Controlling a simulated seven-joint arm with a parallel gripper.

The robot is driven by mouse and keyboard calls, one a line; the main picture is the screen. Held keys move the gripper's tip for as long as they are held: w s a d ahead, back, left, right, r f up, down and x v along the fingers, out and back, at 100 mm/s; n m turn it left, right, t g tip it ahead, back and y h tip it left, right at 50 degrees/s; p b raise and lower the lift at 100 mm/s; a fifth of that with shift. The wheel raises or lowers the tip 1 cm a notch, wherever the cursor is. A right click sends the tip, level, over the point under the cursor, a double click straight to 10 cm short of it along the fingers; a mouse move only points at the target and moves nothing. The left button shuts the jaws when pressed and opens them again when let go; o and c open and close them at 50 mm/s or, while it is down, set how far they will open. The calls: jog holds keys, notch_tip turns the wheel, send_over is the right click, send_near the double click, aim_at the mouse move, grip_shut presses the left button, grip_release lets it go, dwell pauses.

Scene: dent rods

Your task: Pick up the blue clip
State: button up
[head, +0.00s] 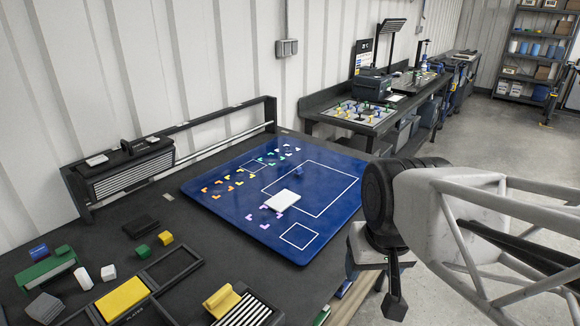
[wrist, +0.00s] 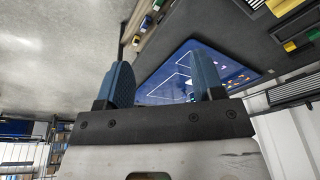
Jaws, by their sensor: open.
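A small dark-blue piece (head: 299,172) stands on the blue mat (head: 225,195), at the edge of the large white outline. Another small blue piece (head: 38,252) lies on the dark table at far left, behind a green block. I cannot tell for sure which of them is the clip. My gripper is open and empty in the wrist view (wrist: 163,82), its two blue-padded fingers well apart. In the head view my arm is at the right, off the table's right edge, away from both blue pieces.
A white block (head: 283,200) and several coloured corner marks are on the mat. Yellow (head: 122,298), green (head: 50,267) and white blocks and black trays fill the table's near left. A dark rack (head: 130,170) stands along the wall. The floor at right is open.

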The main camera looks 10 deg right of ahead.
jog(key=w+a+f+m+y, duration=0.1)
jog(key=w+m+y, duration=0.25)
jog(key=w, duration=0.95)
jog(key=w+a+f+m+t+y, duration=0.15)
jog(key=w+m, duration=0.35)
jog(key=w, duration=0.7)
jog(key=w+a+m+y, duration=0.1)
jog(key=w+m+y, duration=0.3)
jog(key=w, duration=0.9)
jog(key=m+t, duration=0.6)
jog(key=m, duration=0.8)
send_near(299, 172)
jog(key=shift+w+d+r+g, duration=0.1)
jog(key=shift+w+r+g, duration=0.1)
jog(key=shift+w, duration=0.2)
jog(key=shift+w+d+r+g, duration=0.1)
jog(key=shift+w+r, duration=0.1)
jog(key=shift+w, duration=0.2)
jog(key=shift+a, duration=0.1)
jog(key=shift+x, duration=1.15)
jog(key=shift+w+a, duration=0.1)
